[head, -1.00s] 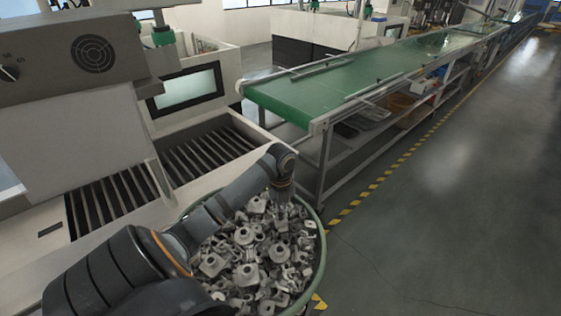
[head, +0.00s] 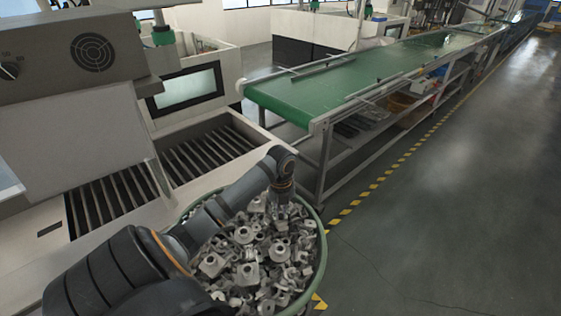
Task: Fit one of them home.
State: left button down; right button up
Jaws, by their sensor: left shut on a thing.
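Many grey metal parts (head: 246,255) lie heaped in a round green-rimmed bin (head: 322,262) at the bottom middle of the head view. My left arm reaches in from the lower left over the bin. My left gripper (head: 281,198) points down at the heap's far edge, among the parts. It is shut on a metal part, but its fingers and the held part are small and mostly hidden by the wrist and the heap. My right gripper is not in view.
A grey ultrasonic tank machine with slatted openings (head: 205,150) stands left of and behind the bin. A green conveyor (head: 340,88) runs away to the upper right. Clear floor (head: 450,220) with a yellow-black stripe lies right.

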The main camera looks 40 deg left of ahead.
aim_at(281, 215)
pick_arm(q)
jog(key=shift+s+f, duration=0.1)
dwell(0.8)
jog(key=c, duration=1.2)
grip_release()
notch_tip(281, 215, up, 8)
jog(key=shift+d+f, duration=0.1)
jog(key=shift+f, duration=0.15)
